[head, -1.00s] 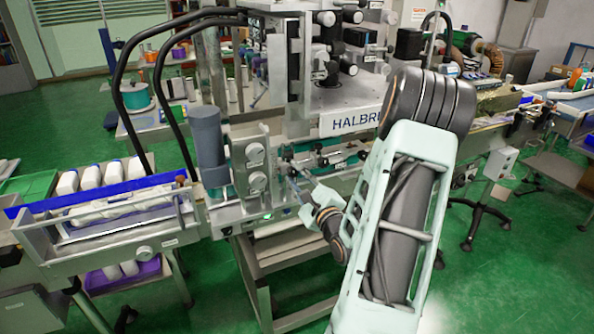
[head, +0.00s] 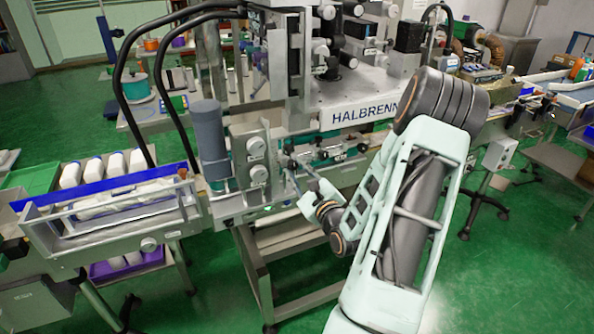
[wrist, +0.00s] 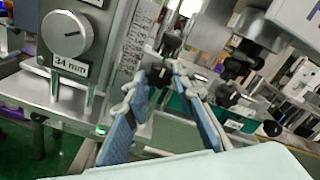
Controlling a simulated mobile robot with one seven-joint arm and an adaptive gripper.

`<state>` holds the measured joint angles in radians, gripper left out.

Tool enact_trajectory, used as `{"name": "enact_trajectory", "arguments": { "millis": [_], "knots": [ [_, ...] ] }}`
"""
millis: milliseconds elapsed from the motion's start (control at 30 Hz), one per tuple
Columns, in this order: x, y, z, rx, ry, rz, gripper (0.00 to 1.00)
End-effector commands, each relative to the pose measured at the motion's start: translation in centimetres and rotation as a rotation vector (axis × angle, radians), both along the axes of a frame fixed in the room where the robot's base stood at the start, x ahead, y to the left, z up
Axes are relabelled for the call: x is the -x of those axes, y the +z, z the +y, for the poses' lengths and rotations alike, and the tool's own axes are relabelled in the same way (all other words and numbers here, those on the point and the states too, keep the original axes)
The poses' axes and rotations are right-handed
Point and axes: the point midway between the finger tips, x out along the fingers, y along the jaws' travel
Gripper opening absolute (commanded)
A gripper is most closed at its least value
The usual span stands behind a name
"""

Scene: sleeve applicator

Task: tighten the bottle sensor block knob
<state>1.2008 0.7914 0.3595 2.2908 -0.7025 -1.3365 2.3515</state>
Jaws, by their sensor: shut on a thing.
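In the wrist view, a small dark knob (wrist: 161,73) sits between the fingertips of my gripper (wrist: 165,76). It appears to be the bottle sensor block knob, and the fingers are shut on it. The fingertips cover part of the knob and the block behind it. In the head view, my gripper (head: 291,166) reaches to the front of the machine, just right of the plate with round dials.
A grey dial (wrist: 67,33) over a "34 mm" label (wrist: 70,65) is left of my gripper. A grey cylinder (head: 208,140) stands farther left. Black fittings and green blocks (wrist: 238,113) crowd the right side.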

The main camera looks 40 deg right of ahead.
Motion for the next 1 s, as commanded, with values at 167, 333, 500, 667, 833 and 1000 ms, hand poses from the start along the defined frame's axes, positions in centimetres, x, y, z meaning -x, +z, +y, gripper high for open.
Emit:
{"name": "enact_trajectory", "arguments": {
  "millis": [167,333,500,667,833,1000],
  "knots": [
    [0.0,0.1,0.0,0.0,0.0,-0.001,0.38],
    [0.0,0.0,0.0,0.0,-0.001,-0.001,0.41],
    [0.2,0.0,0.0,0.001,-0.001,0.0,0.41],
    [2.0,0.0,0.3,0.001,-0.002,0.001,0.41],
    [5.5,0.0,1.2,-0.001,-0.004,0.002,0.41],
    [8.8,0.0,2.0,-0.001,-0.004,0.002,0.41]
  ]
}}
